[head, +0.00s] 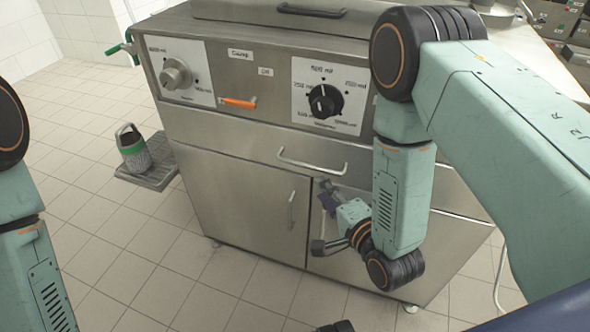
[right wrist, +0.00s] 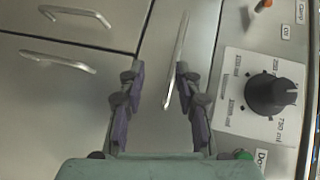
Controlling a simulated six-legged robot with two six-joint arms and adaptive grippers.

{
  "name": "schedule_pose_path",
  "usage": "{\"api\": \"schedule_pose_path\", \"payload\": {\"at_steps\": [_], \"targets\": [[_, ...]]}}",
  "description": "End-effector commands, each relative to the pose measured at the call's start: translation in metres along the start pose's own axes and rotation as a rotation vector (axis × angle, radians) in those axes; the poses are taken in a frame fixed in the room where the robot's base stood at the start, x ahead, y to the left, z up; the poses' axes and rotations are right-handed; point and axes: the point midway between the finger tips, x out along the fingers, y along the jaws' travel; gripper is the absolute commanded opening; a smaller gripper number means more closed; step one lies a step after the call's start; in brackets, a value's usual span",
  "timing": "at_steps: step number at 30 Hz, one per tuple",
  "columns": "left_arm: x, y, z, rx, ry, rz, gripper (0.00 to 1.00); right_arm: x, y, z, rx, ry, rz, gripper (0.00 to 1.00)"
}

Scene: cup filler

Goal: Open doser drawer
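The doser drawer (head: 240,135) is a wide steel front below the knob panel and looks closed. Its bar handle (head: 312,163) runs across the drawer front; in the right wrist view the handle (right wrist: 177,60) appears turned upright. My right gripper (head: 327,192) is just below the handle in the head view. In the right wrist view the right gripper (right wrist: 160,70) is open, with the handle seen between its fingers, closer to the right-hand finger. I cannot tell whether they touch.
The panel above has a black knob (head: 325,101), a grey knob (head: 175,74) and an orange lever (head: 239,102). Cabinet doors with handles (head: 291,210) lie below. Tiled floor is clear in front.

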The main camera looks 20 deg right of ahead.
Motion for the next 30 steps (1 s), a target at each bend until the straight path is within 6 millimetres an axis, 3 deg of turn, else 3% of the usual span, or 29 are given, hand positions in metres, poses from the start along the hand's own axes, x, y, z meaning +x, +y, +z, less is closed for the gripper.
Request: {"api": "schedule_pose_path", "payload": {"at_steps": [4,10,21,30], "targets": [[0.000,0.000,0.000,0.001,0.001,0.000,0.37,-0.001,-0.017,-0.007,0.170,0.004,-0.083,0.34],[0.002,0.000,0.000,0.002,0.001,0.000,0.37,0.004,-0.019,-0.009,0.235,0.004,-0.095,0.34],[0.018,0.000,0.000,0.001,0.000,0.000,0.37,0.059,-0.023,-0.007,0.230,0.001,-0.095,0.34],[0.022,0.000,0.000,0.001,0.000,0.000,0.37,0.077,-0.026,-0.004,0.230,0.000,-0.090,0.34]]}}
